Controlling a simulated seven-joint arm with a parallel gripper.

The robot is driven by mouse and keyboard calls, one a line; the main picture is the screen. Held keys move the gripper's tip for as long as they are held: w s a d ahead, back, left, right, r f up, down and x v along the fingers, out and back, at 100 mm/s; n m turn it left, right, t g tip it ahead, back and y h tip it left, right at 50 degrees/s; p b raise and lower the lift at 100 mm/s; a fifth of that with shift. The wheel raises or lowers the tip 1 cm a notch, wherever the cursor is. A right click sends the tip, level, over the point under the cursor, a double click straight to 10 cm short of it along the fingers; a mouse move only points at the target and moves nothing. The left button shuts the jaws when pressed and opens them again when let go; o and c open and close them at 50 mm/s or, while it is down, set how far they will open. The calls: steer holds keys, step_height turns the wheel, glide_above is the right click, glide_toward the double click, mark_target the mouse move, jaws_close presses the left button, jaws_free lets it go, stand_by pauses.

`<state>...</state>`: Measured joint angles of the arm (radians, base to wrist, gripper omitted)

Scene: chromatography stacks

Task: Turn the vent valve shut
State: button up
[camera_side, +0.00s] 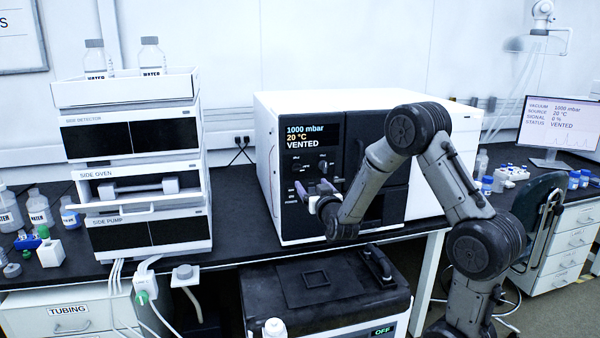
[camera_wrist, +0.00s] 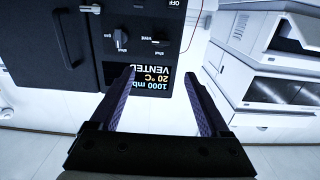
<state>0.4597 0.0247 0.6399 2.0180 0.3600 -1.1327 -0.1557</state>
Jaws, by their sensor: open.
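The vent valve (camera_wrist: 155,41) is a small dark knob with a pale mark on the instrument's black front panel, next to printed "vent" and "shut" labels. Its pale mark seems to lie toward the "vent" side, but it is too small to be sure. A larger grey knob (camera_wrist: 121,40) is beside it, with its own "shut" label. In the wrist view the panel appears upside down. My gripper (camera_wrist: 160,72) is open and empty, its fingers apart in front of the display. In the side view my gripper (camera_side: 313,190) is below the knobs, apart from the valve.
The display (camera_side: 313,136) reads 1000 mbar, 20 °C, VENTED. The monitor (camera_side: 559,124) also shows VENTED. A stacked unit (camera_side: 140,165) with an open oven drawer (camera_side: 140,190) stands left. Black bench (camera_side: 235,215) lies clear between it and the instrument.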

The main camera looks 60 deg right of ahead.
mark_target(299, 169)
steer(key=x, duration=0.9)
steer(key=f+x, duration=0.1)
steer(key=x, duration=0.4)
jaws_close()
